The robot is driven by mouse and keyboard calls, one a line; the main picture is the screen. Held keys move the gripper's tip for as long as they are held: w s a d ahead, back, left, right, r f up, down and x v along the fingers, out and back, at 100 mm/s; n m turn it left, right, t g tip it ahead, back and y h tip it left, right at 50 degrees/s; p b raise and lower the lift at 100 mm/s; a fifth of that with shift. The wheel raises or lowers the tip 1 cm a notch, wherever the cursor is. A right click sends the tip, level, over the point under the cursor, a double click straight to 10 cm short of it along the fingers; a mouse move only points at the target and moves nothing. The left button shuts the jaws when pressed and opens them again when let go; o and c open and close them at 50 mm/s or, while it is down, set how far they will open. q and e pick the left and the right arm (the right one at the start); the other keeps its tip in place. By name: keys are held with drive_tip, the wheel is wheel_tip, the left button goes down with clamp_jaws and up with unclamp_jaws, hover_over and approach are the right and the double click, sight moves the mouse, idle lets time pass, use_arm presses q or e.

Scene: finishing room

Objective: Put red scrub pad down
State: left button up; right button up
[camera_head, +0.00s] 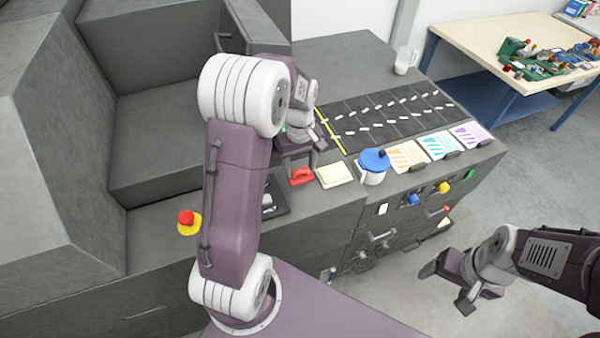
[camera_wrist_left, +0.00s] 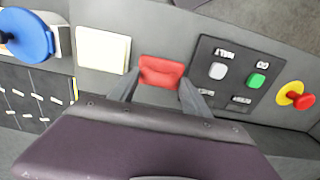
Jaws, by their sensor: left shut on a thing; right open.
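The red scrub pad (camera_head: 301,177) is at my left gripper, over the grey counter beside a pale yellow pad. In the left wrist view the red scrub pad (camera_wrist_left: 161,72) sits between the two fingers of my left gripper (camera_wrist_left: 160,88), which is shut on it. In the head view my left gripper (camera_head: 299,166) points down at the counter. Whether the pad touches the counter is hard to tell. My right gripper (camera_head: 450,283) is open and empty, over the floor at the lower right.
The pale yellow pad (camera_head: 334,174) lies right of the red pad. A white cup with a blue top (camera_head: 373,165) stands further right. A switch panel (camera_wrist_left: 237,75) and a red emergency button (camera_wrist_left: 304,101) are on the other side. A black slotted mat (camera_head: 390,115) lies behind.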

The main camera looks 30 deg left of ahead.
sight(300, 175)
use_arm(q)
drive_tip(key=shift+s+f, duration=0.1)
drive_tip(key=shift+f, duration=0.05)
wheel_tip(300, 175, down, 4)
drive_tip(key=shift+d+r+p, duration=0.1)
drive_tip(key=shift+r+p, duration=0.05)
drive_tip(key=shift+p, duration=0.3)
drive_tip(key=shift+w, duration=0.2)
drive_tip(key=shift+s+f, duration=0.15)
drive_tip(key=shift+f, duration=0.05)
drive_tip(key=o, duration=1.1)
drive_tip(key=shift+o, duration=0.6)
drive_tip(key=shift+r, duration=0.1)
